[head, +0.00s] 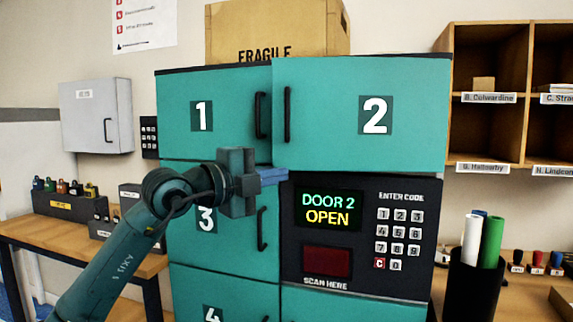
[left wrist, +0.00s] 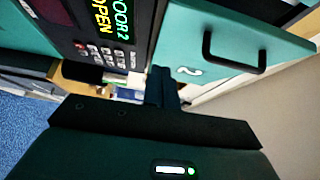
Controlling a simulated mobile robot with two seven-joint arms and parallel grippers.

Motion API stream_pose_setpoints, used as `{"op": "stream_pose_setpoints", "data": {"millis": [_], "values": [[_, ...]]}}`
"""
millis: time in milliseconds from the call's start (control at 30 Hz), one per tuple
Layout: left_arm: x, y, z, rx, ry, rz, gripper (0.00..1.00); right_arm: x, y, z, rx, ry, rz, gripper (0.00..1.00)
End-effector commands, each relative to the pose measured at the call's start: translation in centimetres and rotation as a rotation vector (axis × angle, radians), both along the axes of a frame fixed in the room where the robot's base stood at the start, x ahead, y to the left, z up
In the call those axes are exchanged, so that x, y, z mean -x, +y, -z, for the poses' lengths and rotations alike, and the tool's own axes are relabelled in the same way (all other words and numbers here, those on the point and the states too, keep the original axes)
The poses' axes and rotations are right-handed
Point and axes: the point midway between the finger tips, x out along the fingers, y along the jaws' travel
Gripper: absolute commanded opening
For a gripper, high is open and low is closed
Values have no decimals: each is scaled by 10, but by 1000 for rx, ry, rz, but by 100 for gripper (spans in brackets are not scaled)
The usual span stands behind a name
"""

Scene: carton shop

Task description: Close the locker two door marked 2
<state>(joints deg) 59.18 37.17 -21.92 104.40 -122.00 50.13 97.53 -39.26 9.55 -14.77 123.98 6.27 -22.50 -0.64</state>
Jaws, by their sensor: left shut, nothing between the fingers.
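The teal locker two door (head: 362,115) carries a white 2 and a dark upright handle (head: 287,113) near its left edge. It stands proud of door 1 and overlaps its edge, slightly ajar. The display (head: 328,210) reads DOOR 2 OPEN. My left gripper (head: 274,177) is shut and empty, just below the door's lower left corner. In the left wrist view the shut fingers (left wrist: 163,86) lie between the keypad panel and the door (left wrist: 240,45). Whether they touch the door I cannot tell. My right gripper is not in view.
Door 1 (head: 215,112) and door 3 (head: 235,235) look shut. A FRAGILE carton (head: 275,30) sits on top of the locker. A black holder (head: 473,285) with rolled tubes stands at the right, below wooden pigeonholes (head: 490,135). A side table (head: 70,240) is at the left.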

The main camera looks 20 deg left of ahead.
Motion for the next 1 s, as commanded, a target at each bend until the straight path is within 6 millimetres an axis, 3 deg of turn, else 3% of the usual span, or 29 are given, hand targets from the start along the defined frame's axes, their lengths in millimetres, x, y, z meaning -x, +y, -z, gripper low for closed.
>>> {"op": "stream_pose_setpoints", "data": {"millis": [100, 400, 867, 1000], "values": [[-22, -15, -3, 0, 1, 2, 0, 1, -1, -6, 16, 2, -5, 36], [-56, -7, -1, -1, 1, 0, 0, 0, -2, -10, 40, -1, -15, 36], [-61, -5, 0, -1, 0, -1, 0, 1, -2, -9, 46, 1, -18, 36], [-64, 11, 1, -1, 1, -23, 0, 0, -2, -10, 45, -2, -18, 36]]}}
